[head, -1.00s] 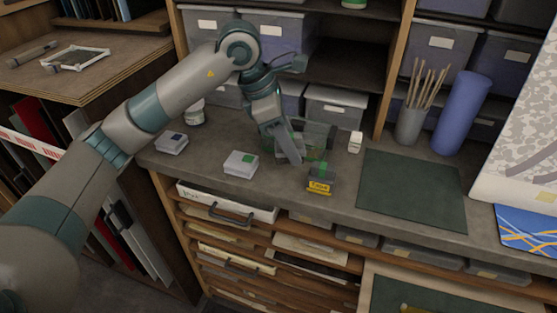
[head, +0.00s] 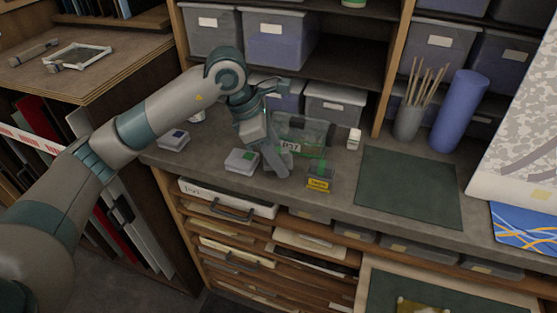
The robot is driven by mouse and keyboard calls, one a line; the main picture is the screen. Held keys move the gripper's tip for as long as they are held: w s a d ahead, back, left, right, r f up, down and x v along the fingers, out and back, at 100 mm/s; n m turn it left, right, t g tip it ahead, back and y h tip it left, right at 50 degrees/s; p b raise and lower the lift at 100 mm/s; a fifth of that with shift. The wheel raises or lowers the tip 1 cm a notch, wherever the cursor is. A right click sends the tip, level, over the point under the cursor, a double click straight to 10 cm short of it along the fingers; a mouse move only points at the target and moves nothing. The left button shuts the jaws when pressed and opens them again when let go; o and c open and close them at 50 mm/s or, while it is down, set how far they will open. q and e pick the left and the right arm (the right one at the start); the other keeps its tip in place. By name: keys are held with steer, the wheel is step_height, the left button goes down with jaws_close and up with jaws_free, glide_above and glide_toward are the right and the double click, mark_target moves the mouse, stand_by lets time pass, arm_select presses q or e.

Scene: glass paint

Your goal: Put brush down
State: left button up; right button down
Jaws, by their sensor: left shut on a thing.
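I cannot make out the brush clearly at this size and angle. A clear glass container with green parts (head: 315,135) and a "157"-like label stands right behind the gripper. My right gripper is out of view.
A small white bottle (head: 354,138), a dark green mat (head: 409,188), a grey cup of brushes (head: 408,124) and a blue cylinder (head: 459,112) stand to the right. The mat is bare.

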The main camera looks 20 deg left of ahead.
arm_select(q)
steer(key=shift+f, duration=1)
steer(key=o, duration=1)
steer(key=shift+c, duration=0.2)
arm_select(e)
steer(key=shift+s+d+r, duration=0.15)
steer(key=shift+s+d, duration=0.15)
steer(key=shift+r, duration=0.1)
